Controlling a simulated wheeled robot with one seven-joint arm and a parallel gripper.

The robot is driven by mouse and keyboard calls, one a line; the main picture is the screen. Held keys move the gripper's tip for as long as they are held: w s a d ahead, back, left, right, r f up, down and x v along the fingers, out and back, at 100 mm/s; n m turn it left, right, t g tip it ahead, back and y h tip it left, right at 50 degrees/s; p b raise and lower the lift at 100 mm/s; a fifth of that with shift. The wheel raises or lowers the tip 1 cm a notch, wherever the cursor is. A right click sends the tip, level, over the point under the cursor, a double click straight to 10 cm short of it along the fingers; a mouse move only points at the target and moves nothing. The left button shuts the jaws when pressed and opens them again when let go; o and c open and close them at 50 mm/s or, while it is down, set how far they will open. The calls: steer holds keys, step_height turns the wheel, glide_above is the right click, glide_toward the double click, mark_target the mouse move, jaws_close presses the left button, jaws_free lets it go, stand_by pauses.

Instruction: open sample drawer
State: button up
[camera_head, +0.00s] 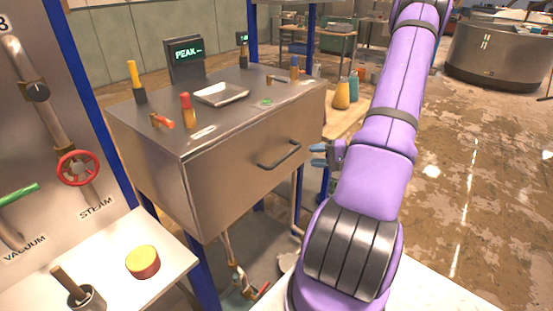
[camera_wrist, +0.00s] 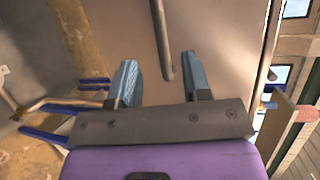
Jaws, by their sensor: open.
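The sample drawer (camera_head: 232,178) is a wide metal front on the side of a steel bench, and it looks shut. Its dark bar handle (camera_head: 279,156) sits right of the middle of the front. My gripper (camera_head: 318,155) is open and empty, just right of the handle and apart from it in the head view. In the wrist view, my gripper's two blue fingers (camera_wrist: 160,82) point at the metal front (camera_wrist: 205,40). The handle (camera_wrist: 163,40) shows beyond the fingertips, with its bent end between the fingers. The exact gap to the handle is hard to tell.
The bench top (camera_head: 225,118) carries a tray (camera_head: 221,94), a red-capped bottle (camera_head: 187,110) and a PEAK display (camera_head: 187,52). A side shelf (camera_head: 112,265) at left holds a yellow-topped red puck (camera_head: 143,262). Blue posts (camera_head: 202,275) and pipes stand below the drawer.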

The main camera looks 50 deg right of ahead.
mark_target(286, 154)
steer(key=x, duration=1)
steer(key=shift+w+a+f, duration=0.15)
steer(key=shift+w, duration=0.2)
jaws_close()
